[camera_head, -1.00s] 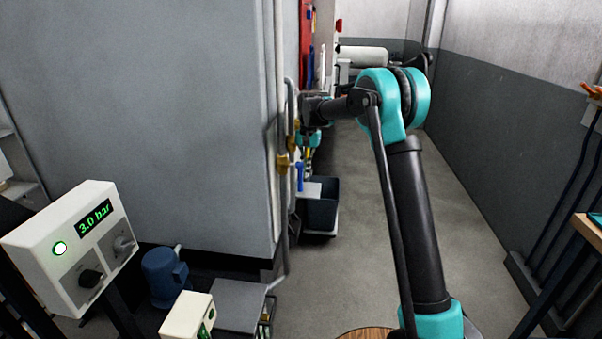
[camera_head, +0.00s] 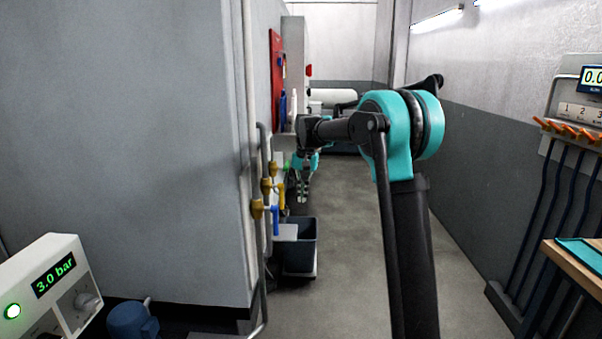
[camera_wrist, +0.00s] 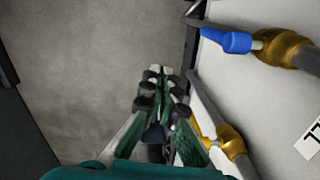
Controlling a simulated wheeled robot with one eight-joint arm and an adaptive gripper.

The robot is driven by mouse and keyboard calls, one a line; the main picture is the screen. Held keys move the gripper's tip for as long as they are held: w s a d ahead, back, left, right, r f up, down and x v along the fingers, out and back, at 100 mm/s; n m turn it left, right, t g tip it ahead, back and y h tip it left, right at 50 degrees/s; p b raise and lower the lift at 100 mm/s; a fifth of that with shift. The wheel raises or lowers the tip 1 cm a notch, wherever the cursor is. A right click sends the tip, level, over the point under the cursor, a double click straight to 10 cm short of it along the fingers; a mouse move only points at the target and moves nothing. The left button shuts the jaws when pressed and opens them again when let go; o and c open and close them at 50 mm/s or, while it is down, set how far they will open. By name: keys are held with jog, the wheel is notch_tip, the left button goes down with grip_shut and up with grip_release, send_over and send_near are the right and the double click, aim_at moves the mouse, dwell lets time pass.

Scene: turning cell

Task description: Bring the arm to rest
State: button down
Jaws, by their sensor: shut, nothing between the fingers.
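My gripper (camera_head: 303,200) hangs fingers down at the end of my teal and black arm, in the aisle just right of the pipes with the coloured valve handles. It is shut and empty. In the wrist view its fingertips (camera_wrist: 160,76) are together with nothing between them, over bare grey floor. My arm stands in the middle of the head view, bent at a large teal joint, with its forearm reaching left and away.
A blue valve handle (camera_head: 275,220) and a yellow one (camera_head: 282,196) stand close to my gripper; the blue handle also shows in the wrist view (camera_wrist: 234,42). A dark bin (camera_head: 300,255) stands below. A wooden bench (camera_head: 575,262) is at right. The aisle floor is clear.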

jog(key=s+d+f+t, duration=0.1)
jog(key=s+d+f, duration=0.5)
jog(key=s, duration=0.6)
jog(key=s+d+f+n+t, duration=0.1)
jog(key=s+d+f, duration=0.5)
jog(key=s, duration=0.6)
jog(key=s+d+f+n+t, duration=0.1)
jog(key=s+d+f, duration=0.4)
jog(key=s, duration=0.7)
jog(key=d+t, duration=0.1)
jog(key=d, duration=0.1)
jog(key=shift+d+f+h, duration=0.35)
jog(key=shift+f+h, duration=0.05)
